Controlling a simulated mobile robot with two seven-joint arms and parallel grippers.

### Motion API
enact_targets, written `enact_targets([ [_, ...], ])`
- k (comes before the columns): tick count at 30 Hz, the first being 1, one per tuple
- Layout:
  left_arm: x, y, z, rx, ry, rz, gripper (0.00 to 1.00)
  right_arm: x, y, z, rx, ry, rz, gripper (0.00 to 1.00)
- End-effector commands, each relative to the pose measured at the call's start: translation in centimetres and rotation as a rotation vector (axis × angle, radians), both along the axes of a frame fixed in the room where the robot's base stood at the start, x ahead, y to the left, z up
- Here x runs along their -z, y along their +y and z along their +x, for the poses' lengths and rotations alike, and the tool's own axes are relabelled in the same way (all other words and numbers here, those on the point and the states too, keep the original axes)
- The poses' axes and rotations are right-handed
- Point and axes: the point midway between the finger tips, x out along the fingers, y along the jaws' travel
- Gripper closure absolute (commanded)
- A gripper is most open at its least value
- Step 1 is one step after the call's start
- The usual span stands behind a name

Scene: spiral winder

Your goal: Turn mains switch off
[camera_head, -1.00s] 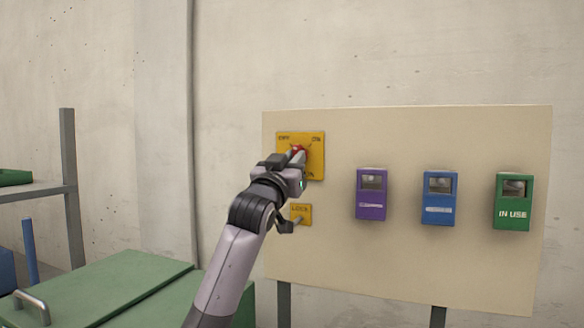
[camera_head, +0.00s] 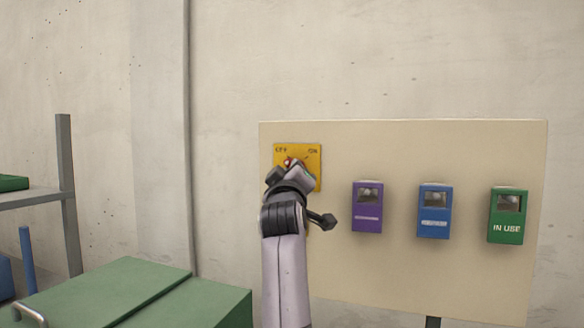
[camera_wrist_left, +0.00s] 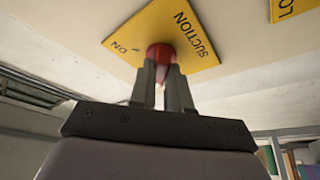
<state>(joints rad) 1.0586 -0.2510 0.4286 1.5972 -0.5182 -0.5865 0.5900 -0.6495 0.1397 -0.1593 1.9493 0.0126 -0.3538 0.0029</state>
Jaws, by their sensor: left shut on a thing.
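The mains switch is a red knob (camera_head: 288,161) on a yellow plate (camera_head: 311,179) with OFF at its upper left and ON at its upper right. My left gripper (camera_head: 290,168) is at the knob and covers most of it in the head view. In the wrist view the two fingers (camera_wrist_left: 161,80) are shut on the red knob (camera_wrist_left: 161,51), in front of the yellow plate (camera_wrist_left: 190,20), where ON and SUCTION are readable. The knob's exact pointing is partly hidden, but its visible red part lies towards OFF. My right gripper is not in view.
Purple (camera_head: 367,207), blue (camera_head: 434,211) and green IN USE (camera_head: 508,215) boxes are on the beige board (camera_head: 400,150) to the right. A second yellow plate (camera_wrist_left: 293,8) shows partly in the wrist view. A green-lidded box (camera_head: 150,290) stands at lower left.

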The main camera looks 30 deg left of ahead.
Motion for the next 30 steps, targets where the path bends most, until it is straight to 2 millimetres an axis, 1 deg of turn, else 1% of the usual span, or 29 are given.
enact_targets([
  [1,-0.06,-0.06,0.04,0.001,-0.001,-0.017,1.00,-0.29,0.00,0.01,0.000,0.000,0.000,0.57],
  [6,-0.03,-0.02,0.02,0.000,-0.010,-0.047,1.00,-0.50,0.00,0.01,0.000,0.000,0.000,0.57],
  [20,-0.02,0.03,-0.02,0.000,-0.015,-0.058,1.00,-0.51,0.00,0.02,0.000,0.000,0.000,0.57],
  [21,-0.03,0.03,-0.03,0.000,-0.015,-0.058,0.70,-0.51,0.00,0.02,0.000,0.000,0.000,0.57],
  [22,-0.04,0.03,-0.02,0.000,-0.015,-0.057,0.60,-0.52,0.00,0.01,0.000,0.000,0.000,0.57],
  [23,-0.04,0.04,-0.02,0.000,-0.016,-0.057,0.57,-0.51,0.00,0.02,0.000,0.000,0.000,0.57],
  [30,-0.06,0.03,-0.02,-0.001,-0.015,-0.054,0.57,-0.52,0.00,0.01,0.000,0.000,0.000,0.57],
])
